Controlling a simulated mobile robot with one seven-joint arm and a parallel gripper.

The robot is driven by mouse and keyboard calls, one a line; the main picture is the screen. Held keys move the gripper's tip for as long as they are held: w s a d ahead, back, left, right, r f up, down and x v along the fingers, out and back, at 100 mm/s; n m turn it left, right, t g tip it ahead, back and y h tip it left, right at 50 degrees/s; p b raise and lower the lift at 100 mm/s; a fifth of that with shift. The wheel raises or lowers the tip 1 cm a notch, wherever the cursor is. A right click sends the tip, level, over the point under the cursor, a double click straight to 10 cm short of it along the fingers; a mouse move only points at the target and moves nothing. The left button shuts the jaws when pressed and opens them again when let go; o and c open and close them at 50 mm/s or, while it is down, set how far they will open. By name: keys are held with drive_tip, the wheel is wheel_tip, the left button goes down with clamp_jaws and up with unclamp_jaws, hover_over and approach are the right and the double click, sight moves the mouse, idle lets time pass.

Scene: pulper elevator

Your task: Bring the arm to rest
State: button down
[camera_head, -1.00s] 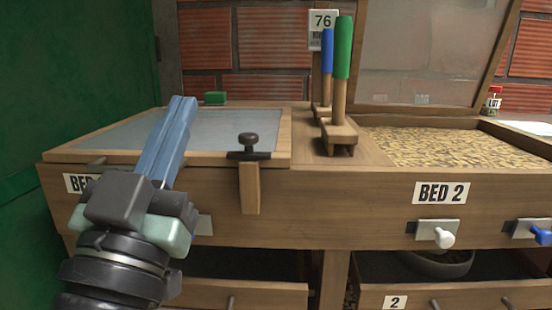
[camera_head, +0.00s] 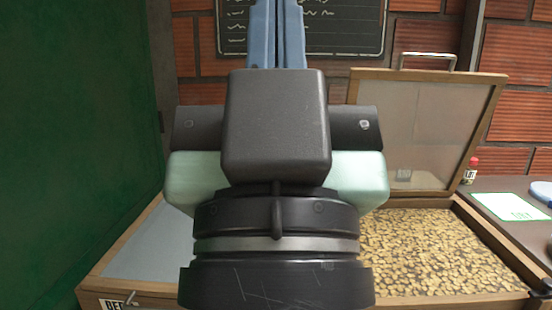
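My gripper (camera_head: 278,20) is large in the centre of the view, close to the camera and pointing up. Its two blue fingers lie side by side, look shut and have nothing between them. Their tips run up to the top edge of the frame, in front of the chalkboard. My dark wrist and pale green gripper housing hide the middle of the wooden beds behind.
The left bed (camera_head: 150,250) has its grey lid down. The right bed (camera_head: 430,255) is full of tan beans, with its framed lid (camera_head: 430,125) raised. A chalkboard (camera_head: 350,30) hangs on the brick wall. A green panel (camera_head: 70,140) stands at left.

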wheel_tip(320, 180, up, 22)
drive_tip(key=p, duration=1.9)
drive_tip(key=shift+p, duration=0.3)
